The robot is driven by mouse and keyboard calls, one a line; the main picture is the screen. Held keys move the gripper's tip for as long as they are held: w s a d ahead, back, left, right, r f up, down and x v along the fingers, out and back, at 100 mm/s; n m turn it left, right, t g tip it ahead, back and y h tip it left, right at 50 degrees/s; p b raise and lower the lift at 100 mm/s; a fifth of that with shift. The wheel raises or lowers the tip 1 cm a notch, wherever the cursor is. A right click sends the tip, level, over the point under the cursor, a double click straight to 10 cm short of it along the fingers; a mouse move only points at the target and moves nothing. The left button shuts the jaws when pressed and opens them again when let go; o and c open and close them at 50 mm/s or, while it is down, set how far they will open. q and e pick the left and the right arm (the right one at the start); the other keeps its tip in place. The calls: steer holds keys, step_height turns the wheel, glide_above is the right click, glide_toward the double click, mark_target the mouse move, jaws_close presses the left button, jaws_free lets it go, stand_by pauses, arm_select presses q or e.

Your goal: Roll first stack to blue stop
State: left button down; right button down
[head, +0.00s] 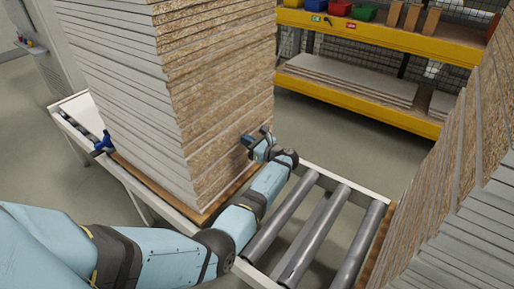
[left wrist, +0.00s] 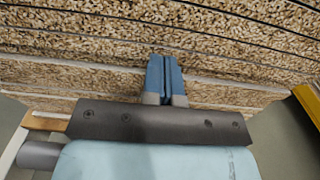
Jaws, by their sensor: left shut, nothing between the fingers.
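A tall stack of grey-faced boards with chipboard edges (head: 215,110) stands on a wooden base board (head: 225,198) on the roller conveyor. A blue stop (head: 103,144) sits on the conveyor's front rail, close to the stack's left end. My left gripper (head: 250,140) is at the stack's right-hand face, low down. In the left wrist view its blue fingers (left wrist: 165,76) are shut together and point at the chipboard edges (left wrist: 230,45). They look at or very near the surface; contact cannot be told for sure. My right gripper is not in view.
Bare rollers (head: 310,225) lie between this stack and a second board stack (head: 455,190) at the right. A yellow shelf rack (head: 380,38) with coloured bins stands behind.

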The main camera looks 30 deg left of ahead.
arm_select(q)
steer(key=shift+a, duration=0.3)
